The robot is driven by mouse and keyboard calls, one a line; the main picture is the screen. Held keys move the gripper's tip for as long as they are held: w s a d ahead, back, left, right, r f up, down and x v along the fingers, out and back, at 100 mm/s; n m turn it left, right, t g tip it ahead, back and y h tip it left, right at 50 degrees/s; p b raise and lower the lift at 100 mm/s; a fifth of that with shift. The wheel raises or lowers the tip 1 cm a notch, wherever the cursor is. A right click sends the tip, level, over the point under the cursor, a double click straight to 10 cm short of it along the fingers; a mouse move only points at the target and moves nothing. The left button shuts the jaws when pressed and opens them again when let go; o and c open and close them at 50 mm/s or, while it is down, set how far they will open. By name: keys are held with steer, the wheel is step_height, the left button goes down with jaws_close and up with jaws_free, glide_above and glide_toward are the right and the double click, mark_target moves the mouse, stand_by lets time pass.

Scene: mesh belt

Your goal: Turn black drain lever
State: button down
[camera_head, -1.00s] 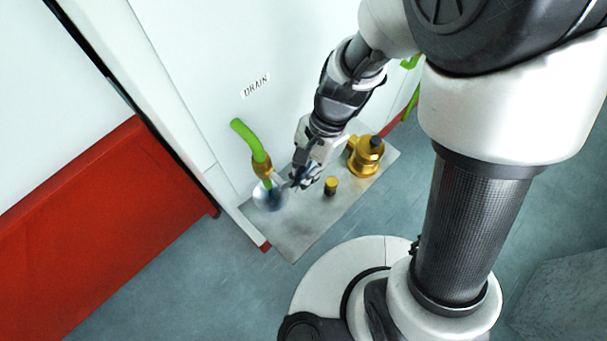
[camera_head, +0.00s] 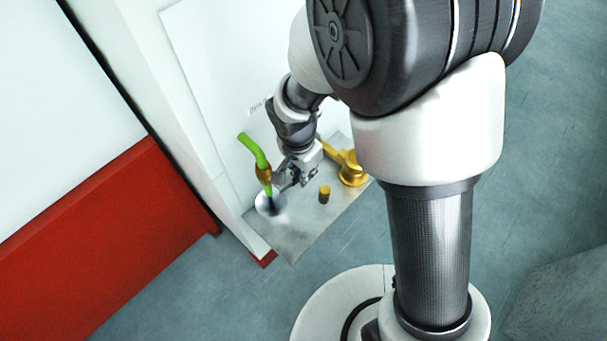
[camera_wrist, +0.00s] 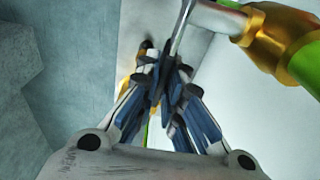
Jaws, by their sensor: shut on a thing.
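The part of the lever inside the jaws is hidden. The bar's upper end meets a silver pipe with a brass fitting (camera_wrist: 276,40) and green hose. In the head view my gripper (camera_head: 287,180) is low by the white panel, just right of the brass fitting (camera_head: 263,173) under the green hose (camera_head: 253,148). The lever cannot be made out there. The DRAIN label (camera_head: 258,106) is partly covered by my arm.
A grey metal plate (camera_head: 300,235) lies below the gripper. A short brass post (camera_head: 324,193) and a larger brass fitting (camera_head: 352,172) stand on it to the right. A red panel (camera_head: 110,240) is at left. Grey floor in front is open.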

stand_by(0.4)
steer(key=c, duration=1.7)
jaws_free()
steer(key=r, duration=0.7)
steer(key=s+a+r, duration=0.1)
steer(key=r, duration=0.2)
steer(key=shift+r, duration=0.35)
steer(key=shift+s+r, duration=0.1)
steer(key=shift+r, duration=0.6)
steer(key=shift+f, duration=0.1)
steer(key=shift+c, duration=0.6)
